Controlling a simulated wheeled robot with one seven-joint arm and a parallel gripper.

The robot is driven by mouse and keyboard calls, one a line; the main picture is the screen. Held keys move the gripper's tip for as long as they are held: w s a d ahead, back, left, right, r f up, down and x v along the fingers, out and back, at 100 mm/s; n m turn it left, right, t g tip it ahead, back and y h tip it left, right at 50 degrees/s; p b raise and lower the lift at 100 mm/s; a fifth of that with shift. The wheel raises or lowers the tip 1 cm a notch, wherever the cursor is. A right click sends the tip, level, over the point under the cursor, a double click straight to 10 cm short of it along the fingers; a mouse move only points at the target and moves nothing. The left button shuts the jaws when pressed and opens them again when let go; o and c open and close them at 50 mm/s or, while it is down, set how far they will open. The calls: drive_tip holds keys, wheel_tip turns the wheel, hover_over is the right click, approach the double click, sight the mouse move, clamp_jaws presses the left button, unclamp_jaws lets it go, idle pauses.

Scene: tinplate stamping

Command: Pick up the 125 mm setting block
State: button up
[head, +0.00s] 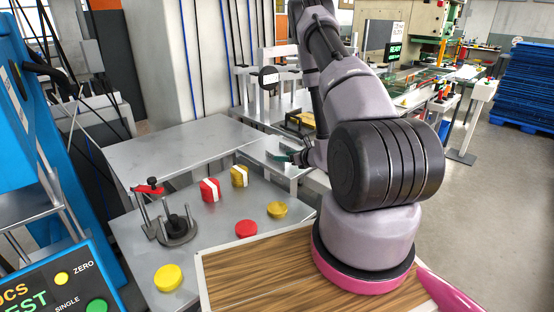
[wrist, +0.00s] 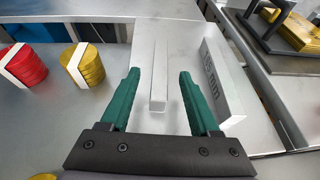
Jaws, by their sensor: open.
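My gripper (wrist: 156,88) is open with two green fingers and nothing held. In the wrist view a plain narrow grey metal block (wrist: 159,75) lies lengthwise between and ahead of the fingers, apart from both. A wider grey block (wrist: 222,85) with dark lettering on its side lies to the right, outside the right finger. In the head view my gripper (head: 281,157) is over the grey bench, partly behind my arm; the blocks are not clear there.
Red banded discs (wrist: 22,66) and yellow banded discs (wrist: 83,65) stand left of the gripper. On the table (head: 130,240) are a clamp stand (head: 177,228) and loose red (head: 246,229) and yellow discs (head: 277,209). A dark fixture (wrist: 285,35) stands at the upper right.

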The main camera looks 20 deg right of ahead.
sight(277, 154)
drive_tip(key=x, duration=0.6)
drive_tip(key=shift+r, duration=0.2)
clamp_jaws()
